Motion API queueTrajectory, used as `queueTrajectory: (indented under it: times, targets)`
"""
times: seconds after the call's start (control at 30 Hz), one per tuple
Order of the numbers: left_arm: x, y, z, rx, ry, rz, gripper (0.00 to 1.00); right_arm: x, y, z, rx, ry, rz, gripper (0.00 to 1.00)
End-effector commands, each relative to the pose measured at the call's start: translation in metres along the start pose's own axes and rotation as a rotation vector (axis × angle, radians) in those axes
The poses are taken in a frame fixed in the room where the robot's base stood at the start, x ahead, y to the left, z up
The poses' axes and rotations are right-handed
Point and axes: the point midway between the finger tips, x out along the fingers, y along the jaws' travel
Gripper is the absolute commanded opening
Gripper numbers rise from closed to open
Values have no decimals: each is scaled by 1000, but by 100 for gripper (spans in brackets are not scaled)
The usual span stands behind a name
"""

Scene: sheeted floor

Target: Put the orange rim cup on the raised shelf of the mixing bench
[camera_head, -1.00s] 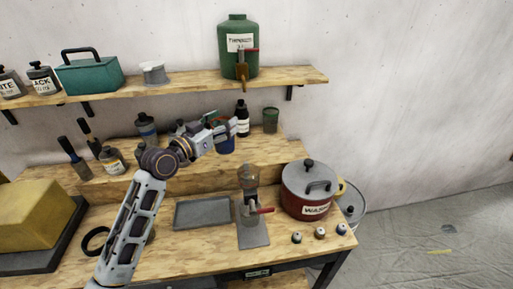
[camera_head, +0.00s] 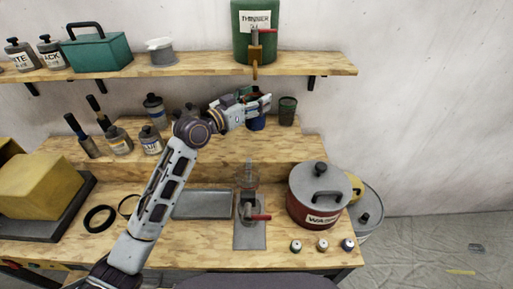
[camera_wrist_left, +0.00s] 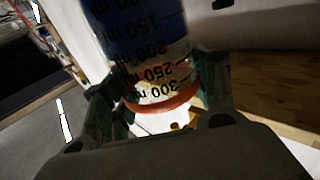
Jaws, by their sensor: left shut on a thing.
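The orange rim cup (camera_wrist_left: 165,55), clear with dark volume marks and blue contents, fills the middle of the left wrist view, its orange rim nearest the camera. My left gripper (camera_wrist_left: 160,100) is shut around it, a finger on each side near the rim. In the head view the left gripper (camera_head: 263,104) is over the right part of the raised shelf (camera_head: 230,150), with the blue cup (camera_head: 257,123) showing just below it. I cannot tell whether the cup's base touches the shelf. My right gripper is out of view.
A dark green cup (camera_head: 288,111) stands just right of the gripper. Several bottles (camera_head: 152,140) stand at the shelf's left. The upper shelf (camera_head: 200,68) with a green thinner container (camera_head: 254,30) is above. A red pot (camera_head: 318,195) stands lower right.

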Motion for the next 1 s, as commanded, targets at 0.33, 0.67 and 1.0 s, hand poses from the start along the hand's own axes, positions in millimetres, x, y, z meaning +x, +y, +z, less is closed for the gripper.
queueTrajectory:
  times: [0.33, 0.67, 1.0]
  targets:
    - [0, 0, 22, -2, -1, 0, 10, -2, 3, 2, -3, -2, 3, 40]
    - [0, 0, 60, -1, 1, 0, 10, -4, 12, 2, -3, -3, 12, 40]
    - [0, 0, 62, 1, 2, 0, 10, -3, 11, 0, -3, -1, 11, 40]
